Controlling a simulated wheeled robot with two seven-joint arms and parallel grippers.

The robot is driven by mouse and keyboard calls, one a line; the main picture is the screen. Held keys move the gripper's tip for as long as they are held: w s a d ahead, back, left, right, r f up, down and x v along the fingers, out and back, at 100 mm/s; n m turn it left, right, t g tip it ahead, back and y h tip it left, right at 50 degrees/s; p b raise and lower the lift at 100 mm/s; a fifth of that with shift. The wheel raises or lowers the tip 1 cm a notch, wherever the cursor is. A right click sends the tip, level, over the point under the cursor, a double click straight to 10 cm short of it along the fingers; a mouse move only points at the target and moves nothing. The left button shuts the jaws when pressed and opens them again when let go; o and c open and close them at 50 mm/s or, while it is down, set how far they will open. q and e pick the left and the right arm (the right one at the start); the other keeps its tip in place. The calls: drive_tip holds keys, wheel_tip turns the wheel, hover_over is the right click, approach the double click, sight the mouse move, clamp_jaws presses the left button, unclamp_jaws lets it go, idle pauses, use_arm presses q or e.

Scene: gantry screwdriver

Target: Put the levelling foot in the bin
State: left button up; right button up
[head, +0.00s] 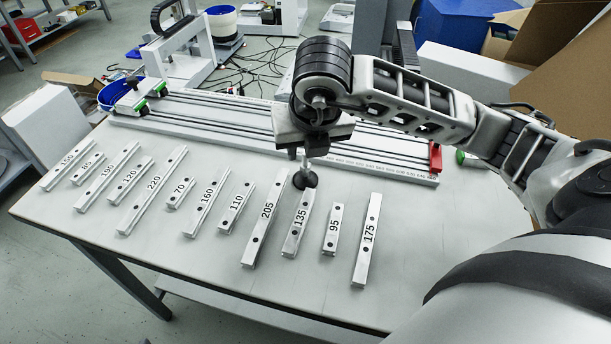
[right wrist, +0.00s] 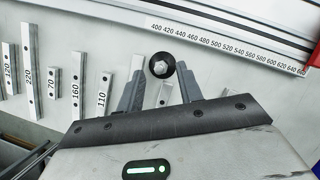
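The levelling foot (head: 305,179) has a round black base and a thin metal stem pointing up. It stands on the white table near the rail piece marked 135. It also shows in the right wrist view (right wrist: 161,65), seen from above between the fingertips. My right gripper (head: 312,145) is directly above it, pointing down. Its two fingers (right wrist: 160,80) are spread apart, with a gap on both sides of the foot. A blue round bin (head: 118,92) stands beyond the far left table edge, partly hidden. My left gripper is not in view.
Several numbered metal rail pieces (head: 262,222) lie in a row across the table. A long measuring rail (head: 240,128) with green and red end parts runs along the back. Another blue bucket (head: 222,22) stands farther back. The table's front right is clear.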

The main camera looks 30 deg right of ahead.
sight(305, 175)
drive_tip(key=x, duration=0.5)
drive_tip(key=shift+s+a+f, duration=0.2)
drive_tip(key=shift+s+f, duration=0.05)
drive_tip(key=shift+s, duration=0.05)
drive_tip(key=shift+c, duration=0.4)
clamp_jaws()
